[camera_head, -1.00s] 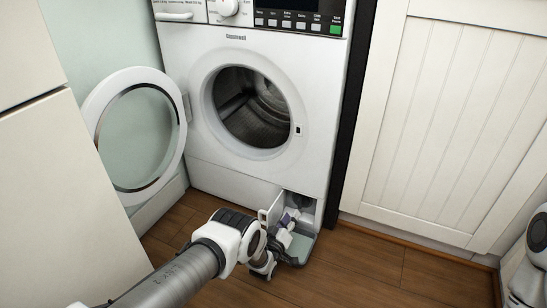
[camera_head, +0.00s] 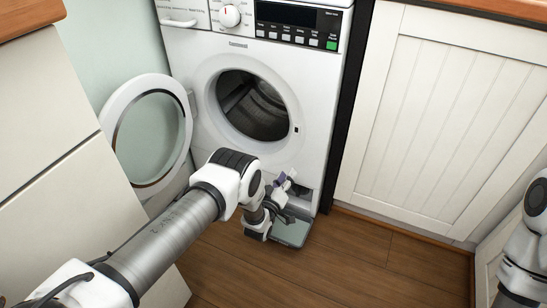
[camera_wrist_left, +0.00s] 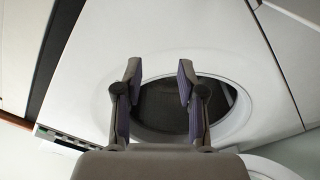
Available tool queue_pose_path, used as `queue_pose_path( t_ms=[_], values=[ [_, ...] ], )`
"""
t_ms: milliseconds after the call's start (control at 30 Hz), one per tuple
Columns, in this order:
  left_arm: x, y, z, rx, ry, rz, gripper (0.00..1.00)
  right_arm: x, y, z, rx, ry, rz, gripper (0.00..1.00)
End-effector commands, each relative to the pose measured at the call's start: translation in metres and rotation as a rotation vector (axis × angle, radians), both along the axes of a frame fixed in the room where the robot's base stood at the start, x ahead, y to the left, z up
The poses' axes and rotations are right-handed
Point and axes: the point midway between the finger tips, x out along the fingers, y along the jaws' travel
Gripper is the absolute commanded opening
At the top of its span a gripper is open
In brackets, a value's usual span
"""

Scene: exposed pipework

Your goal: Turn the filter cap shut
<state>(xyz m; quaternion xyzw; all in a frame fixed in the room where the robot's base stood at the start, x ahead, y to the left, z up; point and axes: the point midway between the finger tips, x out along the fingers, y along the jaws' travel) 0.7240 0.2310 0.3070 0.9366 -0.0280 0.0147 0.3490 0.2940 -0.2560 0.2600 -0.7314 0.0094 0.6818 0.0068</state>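The open filter compartment (camera_head: 303,190) is at the lower right of the white washing machine (camera_head: 318,120). I cannot make out the filter cap inside; my left arm and gripper cover much of that opening. My left gripper (camera_head: 285,182) is in front of the compartment, with its fingers pointing up. In the left wrist view the two purple-padded fingers (camera_wrist_left: 160,72) are spread apart with nothing between them. Behind them are the machine's front and round drum opening. My right gripper is not in view; only part of my right arm shows at the right edge.
A shallow grey-green tray (camera_head: 292,233) lies on the wooden floor (camera_head: 350,262) below the compartment. The round machine door (camera_head: 108,125) stands open on the left. A white panelled cupboard (camera_head: 440,120) is on the right. The floor right of the tray is clear.

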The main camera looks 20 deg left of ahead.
Motion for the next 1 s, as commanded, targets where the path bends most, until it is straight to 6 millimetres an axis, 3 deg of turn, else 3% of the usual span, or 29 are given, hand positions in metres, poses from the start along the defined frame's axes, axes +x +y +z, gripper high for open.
queue_pose_path(
  t_ms=[33,100,267,433,667,1000],
  values=[
    [0.0,0.001,0.021,-0.004,0.005,0.002,0.4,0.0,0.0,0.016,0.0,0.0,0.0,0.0],
    [-0.003,0.003,0.038,-0.023,0.023,0.005,0.4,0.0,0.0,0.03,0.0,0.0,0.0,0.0],
    [-0.011,0.007,0.076,-0.073,0.063,0.015,0.4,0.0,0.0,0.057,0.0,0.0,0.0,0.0],
    [-0.032,0.012,0.109,-0.172,0.14,0.034,0.4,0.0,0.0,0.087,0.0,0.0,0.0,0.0],
    [-0.066,0.016,0.105,-0.3,0.241,0.066,0.4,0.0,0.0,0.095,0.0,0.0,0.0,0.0],
    [-0.07,0.017,0.102,-0.316,0.253,0.072,0.4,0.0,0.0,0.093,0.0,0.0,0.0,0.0]
  ],
)
